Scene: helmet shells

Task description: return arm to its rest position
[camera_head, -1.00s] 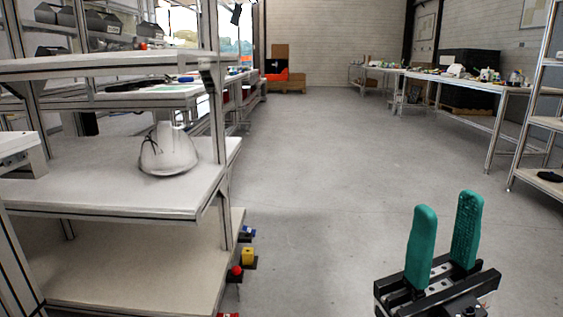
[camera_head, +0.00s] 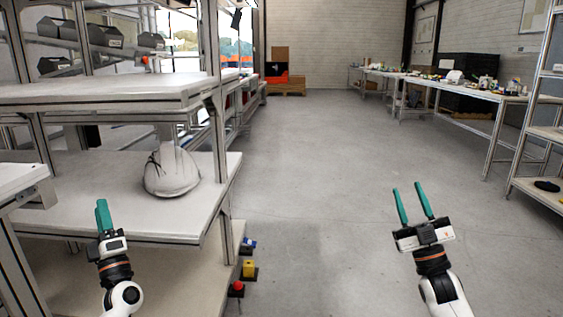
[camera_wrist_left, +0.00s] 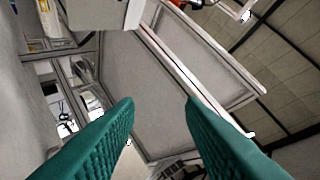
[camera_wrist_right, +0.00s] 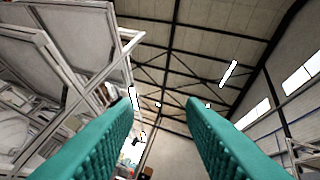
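My left gripper (camera_head: 102,216) is at the lower left of the head view, in front of the shelf unit, with its green fingers pointing up. Its fingers stand apart and empty in the left wrist view (camera_wrist_left: 160,115). My right gripper (camera_head: 408,205) is over the open floor at the right of the head view. Its two green fingers are apart with nothing between them, as the right wrist view also shows (camera_wrist_right: 160,115). A white helmet shell (camera_head: 172,172) sits on the middle shelf, apart from both grippers.
The shelf unit's middle board (camera_head: 120,215) and upper board (camera_head: 100,95) stand close on the left. Red and yellow button boxes (camera_head: 249,268) are beside its lower shelf. A shelf rack (camera_head: 540,140) stands at the right. The floor between (camera_head: 310,190) is clear.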

